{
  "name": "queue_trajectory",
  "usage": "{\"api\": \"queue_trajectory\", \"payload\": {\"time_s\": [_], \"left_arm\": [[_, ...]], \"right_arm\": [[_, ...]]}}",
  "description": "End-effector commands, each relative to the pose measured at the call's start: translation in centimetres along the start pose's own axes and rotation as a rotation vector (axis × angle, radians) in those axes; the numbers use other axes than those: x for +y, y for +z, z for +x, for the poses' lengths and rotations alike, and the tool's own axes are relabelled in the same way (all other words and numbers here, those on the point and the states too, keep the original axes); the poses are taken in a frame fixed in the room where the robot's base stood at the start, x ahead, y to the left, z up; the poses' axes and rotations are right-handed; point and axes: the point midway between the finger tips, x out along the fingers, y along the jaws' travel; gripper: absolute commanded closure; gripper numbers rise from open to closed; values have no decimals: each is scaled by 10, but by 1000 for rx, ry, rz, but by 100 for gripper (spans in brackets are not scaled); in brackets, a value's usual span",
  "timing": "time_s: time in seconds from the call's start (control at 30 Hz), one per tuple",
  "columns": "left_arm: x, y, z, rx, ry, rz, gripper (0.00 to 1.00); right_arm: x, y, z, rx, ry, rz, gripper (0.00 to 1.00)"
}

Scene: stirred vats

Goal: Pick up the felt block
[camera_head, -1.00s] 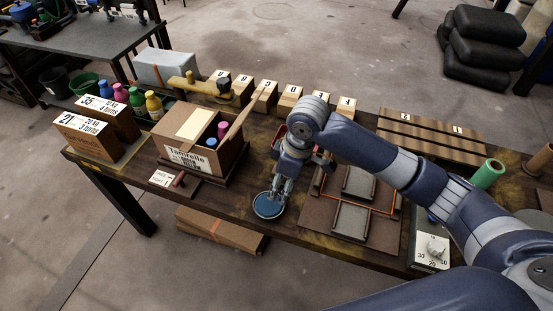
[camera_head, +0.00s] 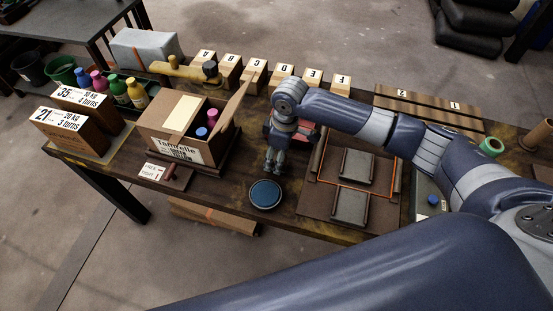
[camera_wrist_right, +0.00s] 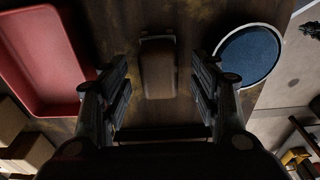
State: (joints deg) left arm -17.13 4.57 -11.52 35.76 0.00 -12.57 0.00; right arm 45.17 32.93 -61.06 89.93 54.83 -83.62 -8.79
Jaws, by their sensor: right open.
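A small dark brown block with rounded ends, which looks like the felt block (camera_wrist_right: 158,68), lies on the table in the right wrist view. It sits between the two spread fingers of my right gripper (camera_wrist_right: 160,98), and I see no contact. In the head view my right gripper (camera_head: 274,168) points down over the table, just behind a round dish with a blue top (camera_head: 265,194). The block cannot be made out there, probably hidden by the gripper. My right gripper is open and empty. My left gripper is not in view.
The blue dish also shows right of the fingers in the wrist view (camera_wrist_right: 248,55); a red tray (camera_wrist_right: 42,55) lies left. An open carton (camera_head: 180,150) stands left of the gripper, a brown board with grey plates (camera_head: 325,205) right. Lettered blocks (camera_head: 254,76) line the back.

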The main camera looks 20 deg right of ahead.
Motion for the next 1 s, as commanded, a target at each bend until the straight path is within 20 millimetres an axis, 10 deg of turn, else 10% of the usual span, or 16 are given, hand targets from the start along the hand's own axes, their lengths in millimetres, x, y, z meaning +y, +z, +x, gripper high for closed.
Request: {"api": "queue_trajectory", "payload": {"time_s": [0.37,0.6,1.0], "left_arm": [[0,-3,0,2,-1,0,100],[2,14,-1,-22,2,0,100],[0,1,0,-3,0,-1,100]], "right_arm": [[0,0,17,0,2,-1,43],[0,0,17,0,2,-1,92],[1,-1,13,2,2,0,92]]}}
